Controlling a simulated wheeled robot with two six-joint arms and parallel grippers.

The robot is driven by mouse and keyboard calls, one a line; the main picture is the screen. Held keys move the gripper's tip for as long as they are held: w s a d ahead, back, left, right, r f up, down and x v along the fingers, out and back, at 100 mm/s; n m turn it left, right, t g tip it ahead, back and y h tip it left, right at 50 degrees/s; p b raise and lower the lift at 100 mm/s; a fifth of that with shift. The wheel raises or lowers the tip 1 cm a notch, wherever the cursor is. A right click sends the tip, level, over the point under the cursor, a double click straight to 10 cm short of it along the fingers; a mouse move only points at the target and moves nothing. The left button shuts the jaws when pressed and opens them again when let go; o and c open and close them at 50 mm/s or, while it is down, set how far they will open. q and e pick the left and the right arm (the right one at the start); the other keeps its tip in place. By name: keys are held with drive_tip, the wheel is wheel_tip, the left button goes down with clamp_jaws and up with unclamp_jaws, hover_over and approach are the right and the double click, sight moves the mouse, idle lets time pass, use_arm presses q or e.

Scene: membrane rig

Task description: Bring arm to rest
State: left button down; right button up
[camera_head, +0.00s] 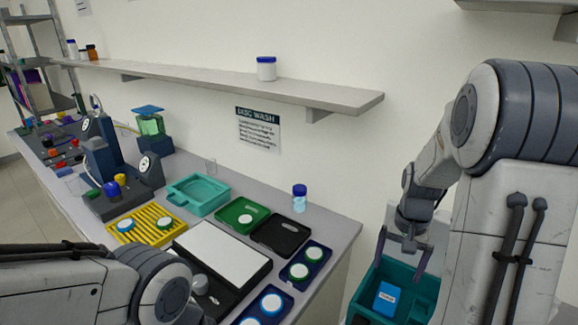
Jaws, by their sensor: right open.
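My right arm comes in from the right, and its gripper (402,258) points down above a teal bin (364,296). The gripper's two fingers are spread apart with nothing between them. A blue packet with a white label (386,299) lies in the bin, below the fingers and apart from them. My left arm (110,285) reaches in from the lower left, over the near edge of the bench. Its jaws cannot be made out.
The grey bench (335,228) holds a blue rig (105,160), yellow rack (145,226), teal tray (198,193), green tray (232,213), black tray (281,235), white-topped board (222,252) and blue-capped bottle (299,198). A wall shelf (220,84) runs above.

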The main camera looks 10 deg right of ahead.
drive_tip(key=a+n, duration=0.1)
drive_tip(key=a, duration=0.2)
drive_tip(key=a+r+n, duration=0.1)
drive_tip(key=a, duration=0.2)
drive_tip(key=a+r+n, duration=0.1)
drive_tip(key=a, duration=0.2)
drive_tip(key=shift+w, duration=0.3)
drive_tip(key=s+a+r+n, duration=0.1)
drive_tip(key=s+a+n, duration=0.5)
drive_tip(key=a, duration=0.5)
drive_tip(key=s+a+r+n+y, duration=0.1)
drive_tip(key=s+a+r+n, duration=0.1)
drive_tip(key=s+a+n, duration=0.5)
drive_tip(key=s+a, duration=0.4)
drive_tip(key=shift+r, duration=0.15)
drive_tip(key=shift+w+d, duration=0.1)
